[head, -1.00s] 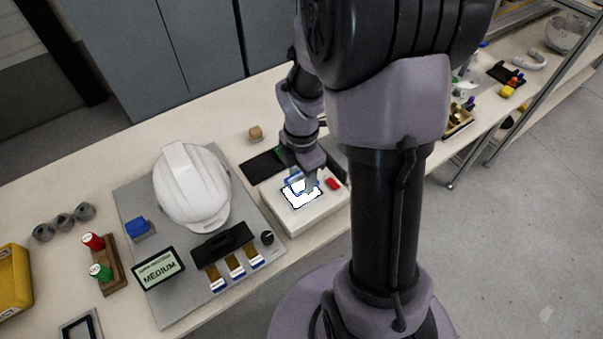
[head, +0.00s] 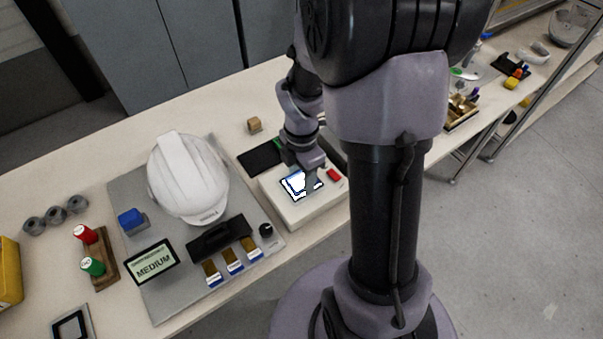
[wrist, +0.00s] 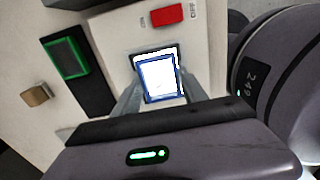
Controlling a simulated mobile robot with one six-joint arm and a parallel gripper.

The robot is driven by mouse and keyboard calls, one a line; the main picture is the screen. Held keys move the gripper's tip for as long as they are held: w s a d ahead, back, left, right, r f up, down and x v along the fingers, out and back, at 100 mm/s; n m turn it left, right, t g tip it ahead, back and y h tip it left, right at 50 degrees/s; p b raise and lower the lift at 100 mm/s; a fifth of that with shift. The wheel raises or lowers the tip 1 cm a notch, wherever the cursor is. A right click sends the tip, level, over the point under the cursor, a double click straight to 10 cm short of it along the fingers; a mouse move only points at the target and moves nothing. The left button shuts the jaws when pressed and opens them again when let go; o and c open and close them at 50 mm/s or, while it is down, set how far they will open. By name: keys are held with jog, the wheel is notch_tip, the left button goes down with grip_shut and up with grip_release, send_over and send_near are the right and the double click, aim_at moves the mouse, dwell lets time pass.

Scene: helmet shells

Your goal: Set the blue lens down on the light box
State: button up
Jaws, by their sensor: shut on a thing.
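The blue lens (wrist: 146,82), a blue rectangular frame with a clear middle, is between the fingers of my gripper (wrist: 160,92) in the wrist view. My gripper is shut on it. The light box (head: 275,207) is a white box with a bright white panel and a red switch (wrist: 167,15). In the head view my gripper (head: 303,185) is over the panel, and the lens (head: 291,184) shows at its left side. The lens overlaps the lit panel in both views. I cannot tell whether it touches the panel.
A white helmet shell (head: 190,185) stands on a grey board left of the light box, with a MEDIUM sign (head: 152,262) in front. A black pad with a green-framed square (wrist: 64,57) lies beside the box. A small wooden block (head: 254,125) is behind.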

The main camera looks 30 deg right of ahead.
jog(key=shift+f, duration=0.15)
jog(key=o, duration=1.5)
jog(key=shift+c, duration=0.2)
notch_tip(320, 180, up, 18)
jog(key=f+p, duration=0.1)
jog(key=p, duration=0.8)
jog(key=s+a+r+m+t+b, duration=0.1)
jog(key=s+a+r+m+t, duration=0.1)
jog(key=m, duration=0.5)
jog(key=s+a+r+m+t+y, duration=0.1)
jog(key=s+a+r+m+t, duration=0.1)
jog(key=s+a+r+m, duration=0.2)
jog(key=s+a+r+m+t+y+b, duration=0.1)
jog(key=s+a+r+m, duration=0.3)
jog(key=a+m, duration=0.4)
jog(key=s+m, duration=0.1)
jog(key=m, duration=0.2)
jog(key=shift+s+a+m+t+b, duration=0.15)
jog(key=shift+a+m+t+b, duration=0.1)
jog(key=shift+m+t+b, duration=0.15)
